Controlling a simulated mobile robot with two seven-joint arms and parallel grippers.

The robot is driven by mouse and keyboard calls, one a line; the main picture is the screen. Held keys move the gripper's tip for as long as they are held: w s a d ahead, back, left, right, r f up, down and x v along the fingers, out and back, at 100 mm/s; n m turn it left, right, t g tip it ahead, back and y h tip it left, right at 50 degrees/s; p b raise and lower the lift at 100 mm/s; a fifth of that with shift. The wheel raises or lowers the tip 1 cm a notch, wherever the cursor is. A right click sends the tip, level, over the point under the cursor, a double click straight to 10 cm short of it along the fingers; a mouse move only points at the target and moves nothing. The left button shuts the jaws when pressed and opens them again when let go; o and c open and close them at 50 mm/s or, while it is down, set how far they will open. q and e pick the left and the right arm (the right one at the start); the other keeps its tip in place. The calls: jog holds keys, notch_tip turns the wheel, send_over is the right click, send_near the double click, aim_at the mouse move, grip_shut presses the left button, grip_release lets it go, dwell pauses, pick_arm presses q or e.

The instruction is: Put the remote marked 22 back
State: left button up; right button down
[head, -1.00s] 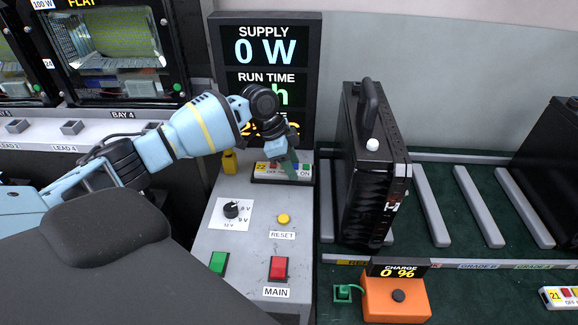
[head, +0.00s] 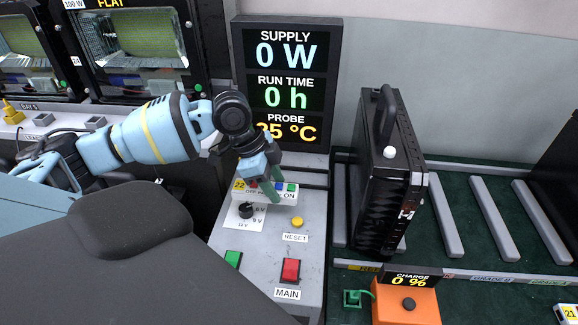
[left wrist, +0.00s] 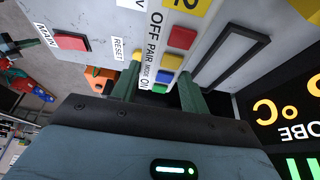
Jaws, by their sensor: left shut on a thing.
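The remote marked 22 (head: 265,188) is a white strip with coloured buttons and a yellow number tag. My left gripper (head: 275,198) is shut on it. The remote appears held above the grey console (head: 262,255), partly in front of the black knob (head: 246,211). In the left wrist view the remote (left wrist: 165,45) stands between the green fingers (left wrist: 158,88), with OFF, PAIR MODE and ON printed along it. Beside it there is an empty dark-rimmed holder (left wrist: 232,62) on the console. My right gripper is not in view.
The console has a yellow reset button (head: 297,222), a green button (head: 233,259) and a red main button (head: 290,270). A display (head: 286,85) stands behind. A black floodlight housing (head: 388,180) stands on the right, behind an orange charger (head: 405,305). Another remote marked 21 (head: 568,312) lies far right.

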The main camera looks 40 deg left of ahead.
pick_arm(q)
jog(key=shift+s+d+r, duration=0.1)
jog(key=shift+s+r, duration=0.05)
jog(key=shift+s, duration=1.4)
jog(key=shift+d, duration=0.35)
jog(key=d+n, duration=0.1)
jog(key=w+d+n+t+y, duration=0.1)
jog(key=d+n, duration=0.1)
jog(key=w+d+n, duration=0.1)
jog(key=d, duration=0.1)
jog(key=shift+d+n, duration=0.2)
jog(key=shift+n, duration=0.1)
jog(key=w+d+r+n+t+y, duration=0.1)
jog(key=w+d+r+n+y, duration=0.1)
jog(key=d+n, duration=0.4)
jog(key=shift+w+d+r+n+y, duration=0.35)
jog(key=shift+r+n+y, duration=0.15)
jog(key=shift+r, duration=0.25)
jog(key=shift+s, duration=0.1)
